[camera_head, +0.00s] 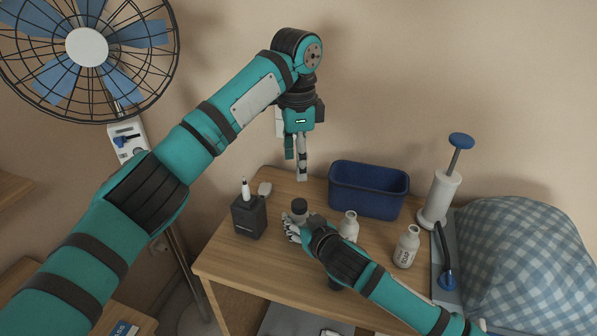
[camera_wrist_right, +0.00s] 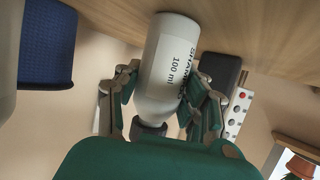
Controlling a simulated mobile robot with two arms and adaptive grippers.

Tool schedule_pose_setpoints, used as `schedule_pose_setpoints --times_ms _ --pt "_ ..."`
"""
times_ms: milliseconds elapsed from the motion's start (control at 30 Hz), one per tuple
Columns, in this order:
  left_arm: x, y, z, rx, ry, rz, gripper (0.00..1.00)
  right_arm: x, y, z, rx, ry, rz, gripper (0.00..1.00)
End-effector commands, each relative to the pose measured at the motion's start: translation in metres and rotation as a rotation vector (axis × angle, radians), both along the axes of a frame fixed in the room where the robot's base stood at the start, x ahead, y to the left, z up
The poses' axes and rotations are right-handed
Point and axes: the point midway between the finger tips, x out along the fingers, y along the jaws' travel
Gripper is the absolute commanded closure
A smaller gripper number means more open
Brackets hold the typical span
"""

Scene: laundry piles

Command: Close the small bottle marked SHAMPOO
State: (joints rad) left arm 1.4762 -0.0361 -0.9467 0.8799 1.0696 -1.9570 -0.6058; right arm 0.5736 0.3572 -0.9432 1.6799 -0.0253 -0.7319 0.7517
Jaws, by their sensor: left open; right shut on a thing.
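The small white bottle marked SHAMPOO, 100 ml (camera_wrist_right: 168,65), stands on the wooden table, between the fingers of my right gripper (camera_wrist_right: 155,92). The gripper is shut on its body. A dark cap (camera_wrist_right: 148,129) is at its neck; I cannot tell how tightly it sits. In the head view the dark cap (camera_head: 299,205) shows just beyond my right gripper (camera_head: 293,229), and the bottle's body is mostly hidden. My left gripper (camera_head: 296,164) points down, open and empty, above the back of the table, behind and higher than the cap.
Two open white bottles, one (camera_head: 349,227) behind my right arm and one (camera_head: 406,247) farther right, stand on the table (camera_head: 222,254). A blue bin (camera_head: 369,191), a black holder (camera_head: 249,217), a white pump cylinder (camera_head: 440,196) and a checked bundle (camera_head: 524,262) surround them. A fan (camera_head: 87,47) stands left.

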Motion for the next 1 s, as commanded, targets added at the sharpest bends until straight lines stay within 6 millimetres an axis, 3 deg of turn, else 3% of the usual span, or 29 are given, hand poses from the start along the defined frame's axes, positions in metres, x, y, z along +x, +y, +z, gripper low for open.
schedule_pose_setpoints --times_ms 267,300,500,833,1000 --pt "0.0 0.0 0.002 0.0 0.0 0.0 0.4 0.0 0.0 -0.001 -0.001 0.002 -0.001 1.0" --pt "0.0 0.0 0.002 0.0 0.0 0.0 0.4 0.0 0.0 -0.001 -0.001 0.002 0.0 0.58" --pt "0.0 0.0 0.002 0.0 0.0 0.0 0.4 0.0 0.0 -0.001 0.0 0.001 0.0 0.33" --pt "0.0 0.0 0.002 0.0 0.0 0.0 0.4 -0.003 -0.001 0.001 0.0 0.0 0.001 0.33" --pt "0.0 0.0 0.002 0.0 0.0 0.001 0.4 -0.023 -0.011 0.01 0.002 0.001 0.001 0.33"
